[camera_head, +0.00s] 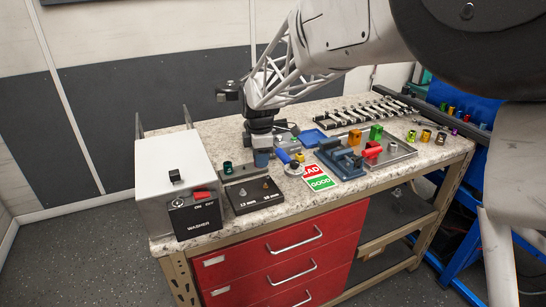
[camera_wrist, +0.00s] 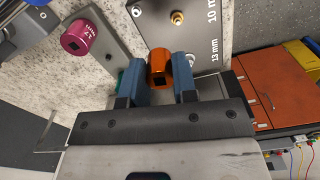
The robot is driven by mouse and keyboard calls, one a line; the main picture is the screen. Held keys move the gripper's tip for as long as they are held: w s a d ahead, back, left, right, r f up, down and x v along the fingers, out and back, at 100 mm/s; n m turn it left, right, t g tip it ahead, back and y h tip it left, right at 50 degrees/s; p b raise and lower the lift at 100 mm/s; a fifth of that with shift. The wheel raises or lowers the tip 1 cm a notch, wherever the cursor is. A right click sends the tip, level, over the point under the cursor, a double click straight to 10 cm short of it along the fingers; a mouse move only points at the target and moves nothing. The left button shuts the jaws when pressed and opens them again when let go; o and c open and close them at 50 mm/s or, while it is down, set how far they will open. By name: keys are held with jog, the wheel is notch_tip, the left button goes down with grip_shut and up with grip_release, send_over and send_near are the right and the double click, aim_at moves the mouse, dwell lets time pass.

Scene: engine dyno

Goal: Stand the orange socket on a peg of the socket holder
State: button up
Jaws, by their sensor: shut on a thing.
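The orange socket (camera_wrist: 158,66) is between the two blue fingers of my gripper (camera_wrist: 157,78) in the wrist view, its square-holed end facing the camera. A grey holder strip (camera_wrist: 108,38) bears a magenta socket (camera_wrist: 75,38) and a green socket (camera_wrist: 121,77), partly hidden by a finger. Beside it is a dark plate (camera_head: 252,205) marked 13 mm and 10 mm, with pegs; a brass peg (camera_wrist: 177,17) shows in the wrist view.
The washer box (camera_head: 190,200) stands left of the plate. A blue vise (camera_head: 340,158), red and green cards (camera_head: 319,183) and a metal tray (camera_head: 400,150) lie to the right. Several coloured sockets stand at the bench's right end. Bare speckled bench shows between these things.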

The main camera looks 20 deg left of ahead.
send_near(244, 167)
jog(key=shift+w+a+f, duration=0.1)
jog(key=shift+w, duration=0.05)
jog(key=shift+f, duration=0.25)
dwell(0.5)
jog(key=shift+f, duration=2.3)
jog(key=shift+f, duration=1.1)
jog(key=o, duration=1)
jog(key=shift+r, duration=0.15)
jog(key=shift+r, duration=3.8)
